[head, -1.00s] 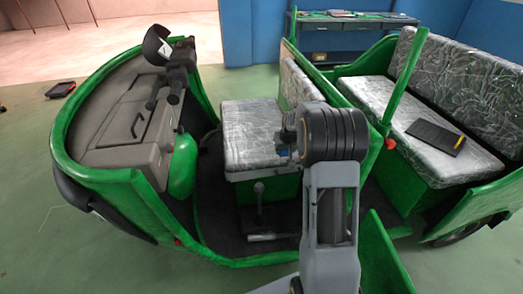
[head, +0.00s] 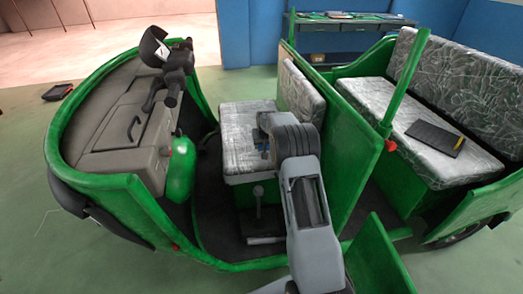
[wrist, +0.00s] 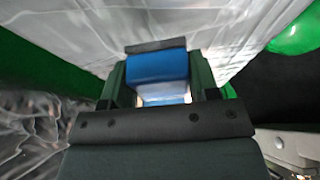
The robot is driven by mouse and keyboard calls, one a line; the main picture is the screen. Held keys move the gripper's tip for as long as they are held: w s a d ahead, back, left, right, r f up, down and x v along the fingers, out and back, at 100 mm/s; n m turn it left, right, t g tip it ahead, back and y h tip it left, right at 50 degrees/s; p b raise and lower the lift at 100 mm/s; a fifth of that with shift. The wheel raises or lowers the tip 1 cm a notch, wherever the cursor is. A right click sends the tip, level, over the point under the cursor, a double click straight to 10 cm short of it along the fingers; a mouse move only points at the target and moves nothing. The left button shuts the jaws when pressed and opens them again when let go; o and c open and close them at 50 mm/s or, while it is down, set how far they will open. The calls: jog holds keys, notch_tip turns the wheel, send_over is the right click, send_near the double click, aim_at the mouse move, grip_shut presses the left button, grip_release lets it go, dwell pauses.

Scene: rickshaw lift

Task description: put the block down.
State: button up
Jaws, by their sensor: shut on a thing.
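The block (wrist: 156,68) is blue and sits between the two fingers of my gripper (wrist: 158,84) in the wrist view. My gripper is shut on it. In the head view my gripper (head: 263,143) is over the plastic-covered front seat (head: 236,122), near its right side. A little blue shows there, but my arm hides most of the block. In the wrist view the silvery seat cover (wrist: 235,45) lies behind the block. I cannot tell whether the block touches the seat.
The green rickshaw has handlebars (head: 172,75) at left and a green partition (head: 345,125) close right of my arm. A dark tablet-like thing (head: 435,138) lies on the rear bench (head: 385,105). A lever (head: 258,205) stands below the front seat. The seat's left part is clear.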

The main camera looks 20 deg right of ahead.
aim_at(262, 150)
jog(key=shift+w+a+f, duration=0.2)
jog(key=shift+w+f, duration=0.1)
jog(key=shift+f, duration=1.7)
jog(key=shift+f, duration=0.1)
jog(key=o, duration=0.9)
